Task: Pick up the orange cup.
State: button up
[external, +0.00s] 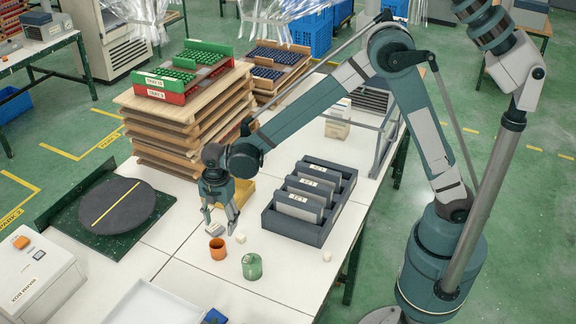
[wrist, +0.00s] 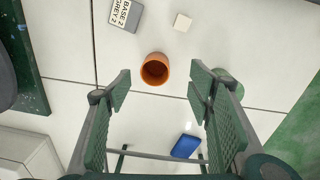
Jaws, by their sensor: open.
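The orange cup (external: 217,249) stands upright on the white table in the external view. In the wrist view the orange cup (wrist: 155,69) shows from above, its opening facing the camera, between and beyond the fingertips. My gripper (external: 221,229) is open and empty, pointing down just above and behind the cup in the external view. In the wrist view my gripper (wrist: 158,80) has its two green-padded fingers spread wide, one on each side of the cup, with visible gaps. I cannot tell the exact height of the fingertips over it.
A green glass (external: 252,266) stands right of the cup, partly hidden by a finger in the wrist view. A small pale block (external: 240,238) and a grey labelled block (external: 39,255) lie on the table. A dark slotted rack (external: 310,200) and a round turntable (external: 117,206) flank the area.

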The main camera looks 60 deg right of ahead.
jog(key=n, duration=0.1)
send_near(218, 248)
jog(key=a, duration=0.1)
jog(key=s+a, duration=0.1)
jog(key=shift+s+a+r+b, duration=0.3)
jog(key=shift+r+b, duration=0.05)
jog(key=shift+r, duration=0.05)
jog(key=shift+f, duration=1.25)
jog(key=shift+w+d+f+b, duration=0.1)
jog(key=shift+f+b, duration=0.6)
jog(key=shift+f, duration=1.95)
jog(key=c, duration=1)
